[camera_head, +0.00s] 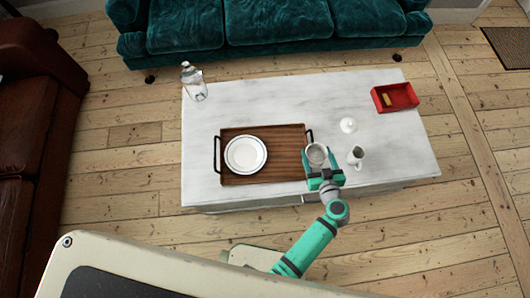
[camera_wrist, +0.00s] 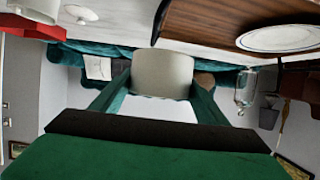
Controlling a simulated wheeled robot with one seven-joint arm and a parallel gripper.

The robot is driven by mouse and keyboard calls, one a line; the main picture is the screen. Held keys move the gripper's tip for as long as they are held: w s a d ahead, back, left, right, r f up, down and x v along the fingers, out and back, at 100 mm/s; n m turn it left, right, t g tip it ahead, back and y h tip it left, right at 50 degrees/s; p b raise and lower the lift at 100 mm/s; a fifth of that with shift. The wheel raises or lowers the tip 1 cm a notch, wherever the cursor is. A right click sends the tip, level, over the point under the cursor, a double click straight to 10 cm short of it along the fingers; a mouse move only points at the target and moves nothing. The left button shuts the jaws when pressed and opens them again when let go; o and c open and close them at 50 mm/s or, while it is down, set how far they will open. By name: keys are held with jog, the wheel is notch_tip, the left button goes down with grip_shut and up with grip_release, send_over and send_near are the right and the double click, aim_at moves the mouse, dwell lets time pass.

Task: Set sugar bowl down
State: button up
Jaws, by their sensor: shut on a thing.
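The sugar bowl (camera_head: 317,154) is a small whitish round bowl near the front edge of the marble table, just right of the wooden tray (camera_head: 285,143). My gripper (camera_head: 321,171) is shut on it. In the wrist view, which is upside down, the sugar bowl (camera_wrist: 161,73) sits between the two green fingers (camera_wrist: 160,98). I cannot tell whether its base touches the table. The tray also shows in the wrist view (camera_wrist: 200,28). A white plate with a dark rim line (camera_head: 246,154) lies on the tray's left part.
A white jug (camera_head: 356,156) stands close to the right of the bowl. A small white round thing (camera_head: 348,125) lies behind it. A red box (camera_head: 383,100) is at the back right, and a glass jar (camera_head: 194,84) at the back left. The table's back middle (camera_head: 290,98) is clear.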

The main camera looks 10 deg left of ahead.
aim_at(284, 144)
jog(key=shift+s+d+r+n+y, duration=0.15)
jog(key=shift+s+r+n+y, duration=0.4)
jog(key=shift+r, duration=0.25)
jog(key=w+a+f, duration=0.5)
jog(key=a+f, duration=0.1)
jog(key=w+a+f, duration=0.3)
jog(key=a, duration=0.1)
jog(key=shift+w, duration=0.3)
jog(key=shift+w+a+f+g, duration=0.15)
jog(key=shift+a+f+g, duration=0.05)
jog(key=shift+f+g, duration=0.15)
jog(key=shift+f, duration=1.6)
jog(key=shift+f, duration=0.1)
jog(key=o, duration=1.2)
jog(key=shift+c, duration=0.2)
